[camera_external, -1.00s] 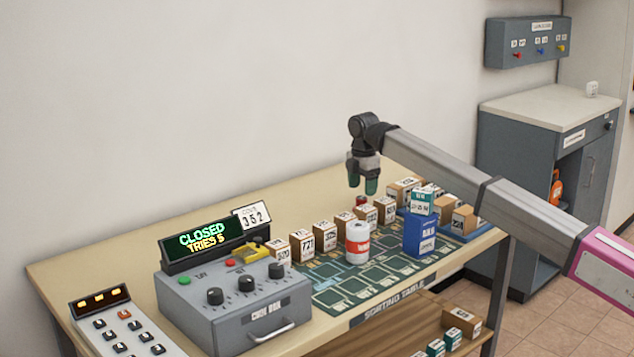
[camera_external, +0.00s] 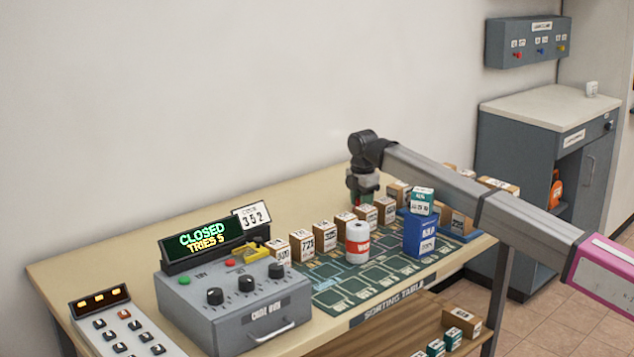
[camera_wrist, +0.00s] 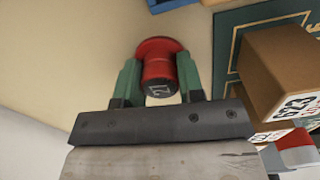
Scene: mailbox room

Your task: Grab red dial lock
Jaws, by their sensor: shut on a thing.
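The red dial lock (camera_wrist: 158,58) stands on the table, with a round red flange and a narrower body bearing a dark face with a white mark. In the wrist view my gripper (camera_wrist: 160,80) has its green fingers on both sides of it, shut on its body. In the external view my gripper (camera_external: 362,197) is low over the back of the table, behind the row of boxes.
Small cardboard boxes (camera_external: 301,245) line the sorting mat just in front of my gripper. A white and red can (camera_external: 357,243) and a blue box (camera_external: 419,235) stand on the mat. A grey code box (camera_external: 235,310) is at left. The table's back left is clear.

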